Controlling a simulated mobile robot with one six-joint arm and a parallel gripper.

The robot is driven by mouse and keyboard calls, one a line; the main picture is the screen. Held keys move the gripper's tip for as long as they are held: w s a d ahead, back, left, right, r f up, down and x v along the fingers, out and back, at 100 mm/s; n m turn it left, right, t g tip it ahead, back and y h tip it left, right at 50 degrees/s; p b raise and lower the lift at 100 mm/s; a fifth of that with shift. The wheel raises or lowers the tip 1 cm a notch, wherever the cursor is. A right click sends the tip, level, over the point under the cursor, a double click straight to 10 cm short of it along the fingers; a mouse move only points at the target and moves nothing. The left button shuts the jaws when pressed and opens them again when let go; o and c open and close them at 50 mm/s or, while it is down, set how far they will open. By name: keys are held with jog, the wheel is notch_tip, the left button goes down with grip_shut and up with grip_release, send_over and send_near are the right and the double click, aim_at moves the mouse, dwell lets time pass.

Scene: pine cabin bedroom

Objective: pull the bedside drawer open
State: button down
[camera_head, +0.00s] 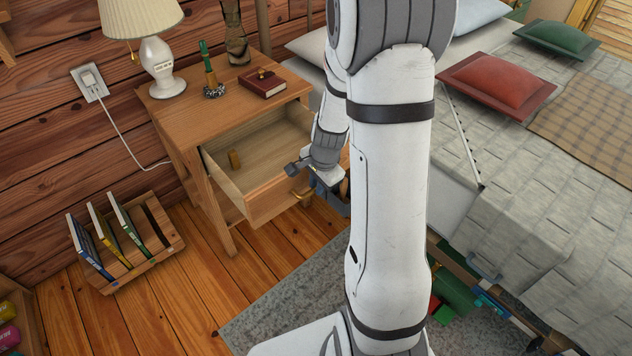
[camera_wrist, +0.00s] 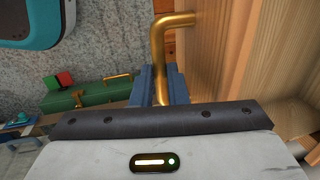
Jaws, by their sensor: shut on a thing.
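The bedside drawer (camera_head: 262,196) stands pulled well out of the wooden nightstand (camera_head: 190,108), its inside showing from above. The drawer front fills the right of the wrist view.
A book rack (camera_head: 130,245) sits on the floor at left. The bed (camera_head: 560,130) is at right. A grey rug (camera_head: 290,290) lies in front.

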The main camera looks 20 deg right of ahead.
jog(key=c, duration=1.4)
grip_release()
jog(key=shift+c, duration=0.2)
notch_tip(320, 180, up, 8)
jog(key=s+p, duration=0.1)
jog(key=p, duration=0.2)
jog(key=shift+s+d+f, duration=0.15)
jog(key=shift+s+d, duration=0.05)
jog(key=shift+s, duration=0.05)
jog(key=s+a+r+n+p, duration=0.2)
jog(key=s+r+n+p, duration=0.3)
jog(key=r, duration=0.7)
jog(key=s+a+r+n+p, duration=0.3)
jog(key=s+r+n+p, duration=0.1)
jog(key=r+p, duration=0.6)
jog(key=s+a+r+n+p, duration=0.3)
jog(key=s+r+n+p, duration=0.2)
jog(key=r, duration=1)
jog(key=s+p, duration=0.1)
jog(key=p, duration=0.1)
jog(key=shift+s+a+n+t+h+p, duration=0.15)
jog(key=shift+s+n+t+h+p, duration=0.15)
jog(key=shift+s, duration=0.1)
